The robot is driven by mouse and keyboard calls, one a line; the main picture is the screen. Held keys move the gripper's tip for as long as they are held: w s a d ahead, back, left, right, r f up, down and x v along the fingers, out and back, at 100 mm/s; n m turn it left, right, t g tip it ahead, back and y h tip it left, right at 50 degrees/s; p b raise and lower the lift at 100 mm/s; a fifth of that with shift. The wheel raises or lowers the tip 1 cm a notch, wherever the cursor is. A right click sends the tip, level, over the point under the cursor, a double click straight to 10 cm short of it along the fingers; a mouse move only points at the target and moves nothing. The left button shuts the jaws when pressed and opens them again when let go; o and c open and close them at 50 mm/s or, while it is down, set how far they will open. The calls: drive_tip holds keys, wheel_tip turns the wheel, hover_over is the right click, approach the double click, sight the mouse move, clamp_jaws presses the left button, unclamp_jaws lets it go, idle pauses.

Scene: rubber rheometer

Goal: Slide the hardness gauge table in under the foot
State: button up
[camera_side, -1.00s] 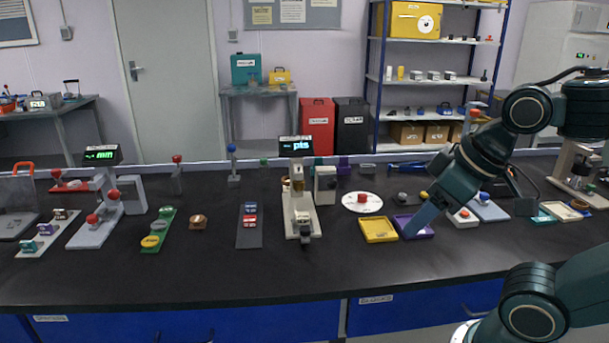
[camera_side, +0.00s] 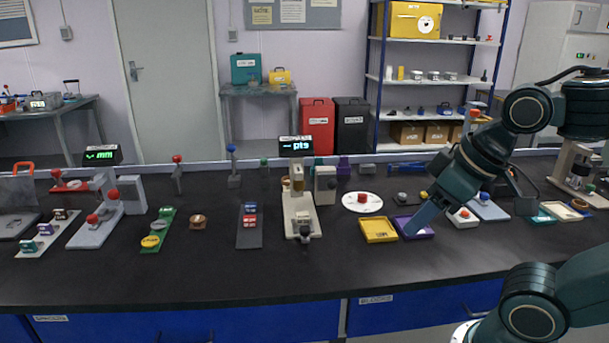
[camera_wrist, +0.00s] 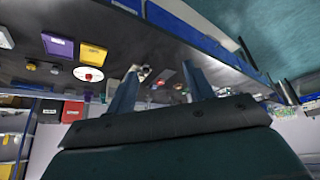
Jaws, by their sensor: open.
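The hardness gauge (camera_side: 299,200) stands in the middle of the bench in the side view, a pale stand with a brass-coloured part on its column and a lit display (camera_side: 295,146) reading "pts". A small pale table with a dark knob (camera_side: 305,232) is at its front end, apparently forward of the column; the foot is too small to make out. My gripper (camera_side: 410,230) points down at the purple tray, right of the gauge and apart from it. In the wrist view my gripper (camera_wrist: 160,68) has its two fingers spread with nothing held; part of a pale device shows beyond them.
A yellow tray (camera_side: 378,239) lies between gauge and purple tray (camera_side: 428,233). A white disc with a red knob (camera_side: 362,202) is behind them. A dark strip with coloured blocks (camera_side: 249,239) lies left of the gauge. The bench front is clear.

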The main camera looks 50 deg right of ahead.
drive_tip(key=w+d+r+m+g, duration=0.2)
drive_tip(key=w+r, duration=0.1)
drive_tip(key=w, duration=0.6)
drive_tip(key=m+g, duration=0.4)
hover_over(305, 227)
wheel_tip(305, 227, down, 11)
drive_tip(key=shift+f, duration=6.85)
drive_tip(key=shift+w, duration=0.1)
clamp_jaws()
